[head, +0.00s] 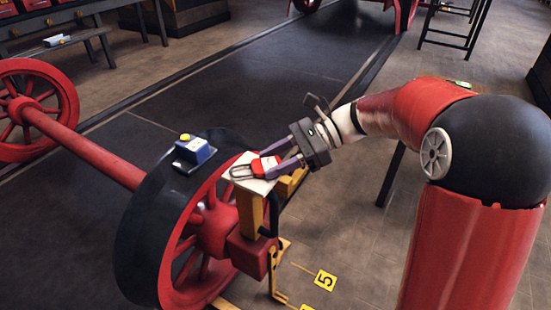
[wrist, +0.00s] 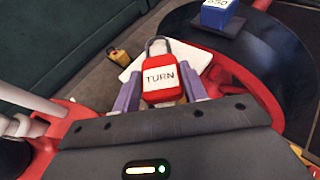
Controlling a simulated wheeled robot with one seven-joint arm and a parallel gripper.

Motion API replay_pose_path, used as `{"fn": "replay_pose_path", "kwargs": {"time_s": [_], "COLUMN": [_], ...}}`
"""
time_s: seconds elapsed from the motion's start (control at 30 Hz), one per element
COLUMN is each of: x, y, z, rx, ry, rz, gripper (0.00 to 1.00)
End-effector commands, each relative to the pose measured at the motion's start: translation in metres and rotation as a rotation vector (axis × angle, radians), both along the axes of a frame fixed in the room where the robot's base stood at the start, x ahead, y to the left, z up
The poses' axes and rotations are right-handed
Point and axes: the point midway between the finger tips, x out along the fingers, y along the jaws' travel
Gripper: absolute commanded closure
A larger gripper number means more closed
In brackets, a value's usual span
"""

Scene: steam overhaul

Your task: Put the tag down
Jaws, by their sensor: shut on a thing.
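The tag is a red, padlock-like piece with a grey loop and a white label reading TURN, clear in the wrist view (wrist: 160,86). My gripper (head: 275,164) is shut on it, with purple fingers on both sides of its body. The tag (head: 262,166) is over a small white plate (head: 262,187) on top of a yellow post, its loop pointing away from my gripper. The plate also shows behind the tag in the wrist view (wrist: 196,56). I cannot tell whether the tag touches the plate.
A large red-spoked wheel with a black rim (head: 140,240) stands beside the post, with a blue box (head: 194,150) on top. A red axle (head: 85,150) runs to another wheel (head: 35,105). The right floor is mostly clear.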

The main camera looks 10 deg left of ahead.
Motion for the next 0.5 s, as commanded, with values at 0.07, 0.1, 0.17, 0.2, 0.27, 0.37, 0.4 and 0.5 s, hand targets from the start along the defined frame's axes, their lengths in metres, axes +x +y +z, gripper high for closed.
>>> {"fn": "replay_pose_path", "kwargs": {"time_s": [0.07, 0.1, 0.17, 0.2, 0.27, 0.37, 0.4, 0.5], "x": [0.0, 0.0, 0.0, 0.0, 0.0, 0.0, 0.0, 0.0], "y": [0.0, 0.0, 0.0, 0.0, 0.0, 0.0, 0.0, 0.0], "z": [-0.0006, -0.0006, -0.0005, -0.0005, -0.0005, -0.0005, -0.0005, 0.0019], "rx": [0.0, 0.0, 0.0, 0.0, 0.0, 0.0, 0.0, 0.0], "ry": [0.001, 0.001, 0.001, 0.001, 0.001, 0.001, 0.001, -0.001], "rz": [0.0, 0.0, 0.0, 0.0, 0.0, 0.0, 0.0, 0.0], "gripper": [0.51, 0.45, 0.37, 0.35, 0.35, 0.35, 0.35, 0.35]}}
